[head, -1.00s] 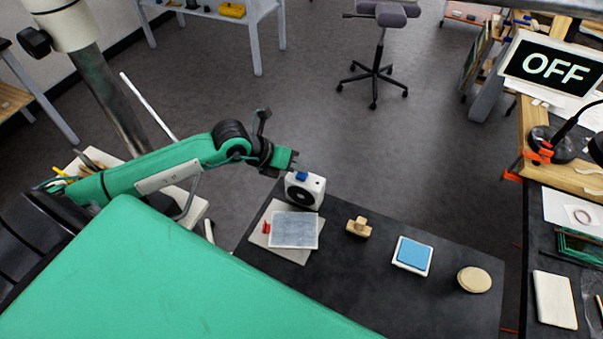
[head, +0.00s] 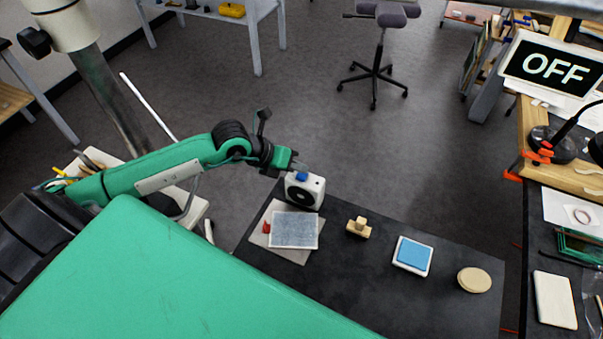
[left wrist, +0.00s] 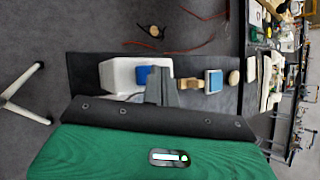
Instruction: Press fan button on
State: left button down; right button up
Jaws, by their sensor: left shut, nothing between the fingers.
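The fan is a small white box (head: 304,193) with a round black grille on its front and a blue button (head: 301,176) on top. It stands at the far left corner of the dark table. In the left wrist view the white fan (left wrist: 118,75) and its blue button (left wrist: 141,74) show beside my fingers. My left gripper (head: 300,166) is shut and empty, close above and behind the button. Whether the fingertips touch the button I cannot tell. A screen (head: 553,68) at the upper right reads OFF. My right gripper is not in view.
On the dark table (head: 370,290) are a grey slab (head: 294,230) on a pale board, a wooden stamp (head: 358,227), a blue pad in a white tray (head: 413,254) and a round beige disc (head: 474,280). A swivel chair (head: 377,60) stands on the open floor behind.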

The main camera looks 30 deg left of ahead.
aim_at(297, 176)
pick_arm(q)
jog(key=shift+f, duration=0.1)
dwell(0.3)
jog(key=shift+f+b, duration=0.4)
jog(key=shift+b, duration=0.05)
dwell(0.4)
jog(key=shift+r, duration=0.5)
jog(key=shift+r+p, duration=2)
jog(key=shift+r, duration=1.05)
jog(key=shift+f, duration=0.1)
